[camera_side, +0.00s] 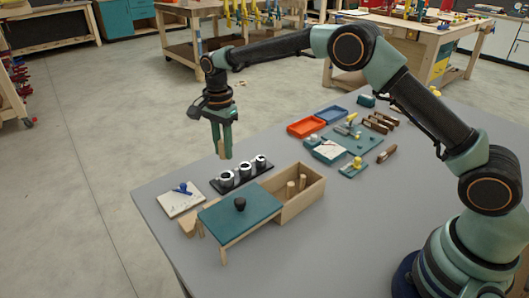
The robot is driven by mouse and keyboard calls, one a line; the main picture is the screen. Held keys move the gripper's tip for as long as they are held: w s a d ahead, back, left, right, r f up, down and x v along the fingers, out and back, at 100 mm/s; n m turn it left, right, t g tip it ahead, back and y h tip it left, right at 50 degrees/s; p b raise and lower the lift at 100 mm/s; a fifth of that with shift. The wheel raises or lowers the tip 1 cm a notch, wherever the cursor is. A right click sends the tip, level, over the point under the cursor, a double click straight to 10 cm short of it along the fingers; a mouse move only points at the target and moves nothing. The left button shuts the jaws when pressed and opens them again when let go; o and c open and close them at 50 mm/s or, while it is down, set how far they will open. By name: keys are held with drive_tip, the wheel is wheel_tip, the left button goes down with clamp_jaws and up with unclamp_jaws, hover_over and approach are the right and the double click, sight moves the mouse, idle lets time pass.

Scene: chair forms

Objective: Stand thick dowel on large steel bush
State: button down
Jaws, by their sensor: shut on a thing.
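My gripper (223,154) points down, shut on a pale wooden dowel (221,147) that is mostly hidden between the fingers and looks upright. In the picture the dowel is above and left of a row of three steel bushes, clear of them. The bushes, left (227,179), middle (246,171) and right (260,162), stand on a dark rack (238,183). I cannot tell from here which one is the large bush.
A teal-topped wooden stand (222,222) with a dark knob (240,204) is in front of the rack. A pale board (181,204) with a blue item lies to the left. Orange (305,128) and blue trays (331,115) and small tools lie behind. The grey right front table is clear.

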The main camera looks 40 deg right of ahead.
drive_tip(key=shift+f, duration=2.65)
drive_tip(key=shift+f, duration=0.65)
idle(2.6)
drive_tip(key=shift+r, duration=0.65)
idle(0.5)
drive_tip(key=shift+f, duration=0.15)
idle(0.8)
